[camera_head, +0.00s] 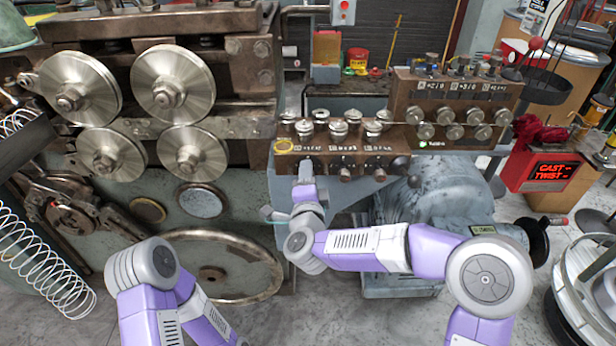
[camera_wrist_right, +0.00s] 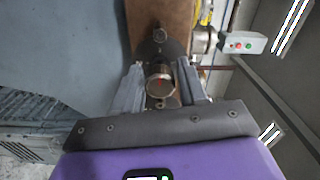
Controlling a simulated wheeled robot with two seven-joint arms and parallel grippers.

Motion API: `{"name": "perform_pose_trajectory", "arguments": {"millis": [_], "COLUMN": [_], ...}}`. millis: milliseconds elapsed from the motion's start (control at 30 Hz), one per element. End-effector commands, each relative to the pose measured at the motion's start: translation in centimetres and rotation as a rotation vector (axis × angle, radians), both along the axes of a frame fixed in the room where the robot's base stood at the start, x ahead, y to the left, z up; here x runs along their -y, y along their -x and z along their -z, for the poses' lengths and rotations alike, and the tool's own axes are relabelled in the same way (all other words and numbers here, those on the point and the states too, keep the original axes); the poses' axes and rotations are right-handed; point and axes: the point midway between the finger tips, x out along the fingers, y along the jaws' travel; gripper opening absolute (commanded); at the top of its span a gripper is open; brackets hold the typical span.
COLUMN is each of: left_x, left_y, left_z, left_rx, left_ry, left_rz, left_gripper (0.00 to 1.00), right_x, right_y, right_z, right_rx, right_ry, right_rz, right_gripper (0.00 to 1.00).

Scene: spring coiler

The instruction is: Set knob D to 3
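A row of dark knobs lines the lower front panel (camera_head: 325,164) of the brown control box; their letters and numbers are too small to read, so I cannot tell which is knob D. My right gripper (camera_head: 306,174) is at the left end of this row, pointing at the panel, and hides the knob there. In the right wrist view a round metal knob (camera_wrist_right: 160,84) with a red mark sits between the two spread fingers. A narrow gap shows on each side of it. My left arm is at the lower left; its gripper is out of view.
Valve-like knobs (camera_head: 338,128) stand on top of the box, and a taller box (camera_head: 455,100) with more knobs rises to its right. Large metal rollers (camera_head: 172,84) are on the left. A motor (camera_head: 450,200) sits below.

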Motion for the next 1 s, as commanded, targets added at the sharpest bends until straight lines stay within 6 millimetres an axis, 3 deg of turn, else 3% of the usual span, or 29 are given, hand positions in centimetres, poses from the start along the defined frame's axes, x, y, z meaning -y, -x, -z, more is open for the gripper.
{"name": "perform_pose_trajectory", "arguments": {"millis": [233, 500, 700, 1000], "left_x": [0.0, 0.0, 0.0, 0.0], "left_y": [0.0, 0.0, 0.0, 0.0], "left_z": [-0.2, -0.7, -0.9, -0.9], "left_rx": [0.0, 0.0, 0.0, 0.0], "left_ry": [0.0, 0.0, 0.0, 0.0], "left_rz": [0.0, 0.0, 0.0, 0.0], "left_gripper": [0.0, 0.0, 0.0, 0.0], "right_x": [0.0, -0.1, 0.0, 0.0], "right_y": [0.9, 5.2, 7.3, 7.6], "right_z": [-0.1, -0.2, -0.1, 0.0], "right_rx": [0.001, 0.001, 0.001, 0.001], "right_ry": [0.001, 0.003, 0.001, 0.0], "right_rz": [0.0, -0.003, -0.001, 0.0], "right_gripper": [0.42, 0.42, 0.42, 0.42]}}
